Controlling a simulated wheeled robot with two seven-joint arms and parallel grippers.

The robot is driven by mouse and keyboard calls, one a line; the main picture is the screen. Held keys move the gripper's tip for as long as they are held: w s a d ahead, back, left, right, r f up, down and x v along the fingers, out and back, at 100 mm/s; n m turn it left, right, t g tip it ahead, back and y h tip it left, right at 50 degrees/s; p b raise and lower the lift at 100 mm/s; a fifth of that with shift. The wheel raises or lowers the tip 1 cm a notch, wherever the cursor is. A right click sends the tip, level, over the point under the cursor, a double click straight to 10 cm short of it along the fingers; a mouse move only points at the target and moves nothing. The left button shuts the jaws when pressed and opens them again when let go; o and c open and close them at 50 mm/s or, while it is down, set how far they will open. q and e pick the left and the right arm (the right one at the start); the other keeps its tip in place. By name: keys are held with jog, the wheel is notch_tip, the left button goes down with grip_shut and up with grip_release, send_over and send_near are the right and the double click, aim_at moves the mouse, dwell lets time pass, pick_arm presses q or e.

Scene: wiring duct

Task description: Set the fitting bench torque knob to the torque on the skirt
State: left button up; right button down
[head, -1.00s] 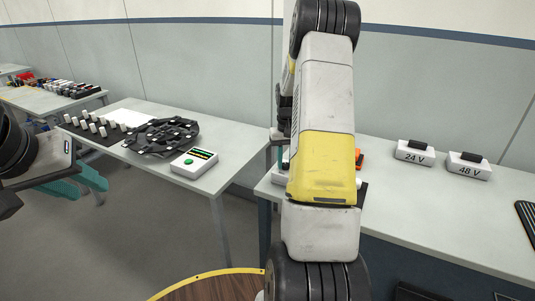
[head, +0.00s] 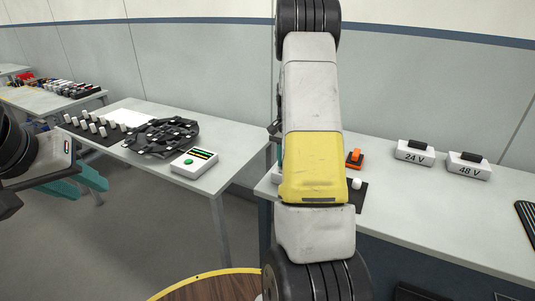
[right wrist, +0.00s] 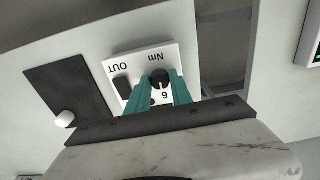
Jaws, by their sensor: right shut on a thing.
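In the head view my right arm hides this gripper and most of the box. My left gripper (head: 80,183) is open and empty above the floor at left, clear of the tables.
A black mat (right wrist: 62,82) with a white peg (right wrist: 65,119) lies beside the box. An orange-and-black item (head: 354,159) and the 24 V (head: 414,153) and 48 V (head: 468,166) blocks stand on the bench. The left table holds a white device (head: 194,163) and a black harness plate (head: 162,137).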

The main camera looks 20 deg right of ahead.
dwell(0.4)
jog(key=c, duration=1.1)
grip_release()
jog(key=shift+c, duration=0.2)
jog(key=shift+r, duration=0.1)
notch_tip(320, 180, up, 8)
jog(key=shift+f, duration=0.15)
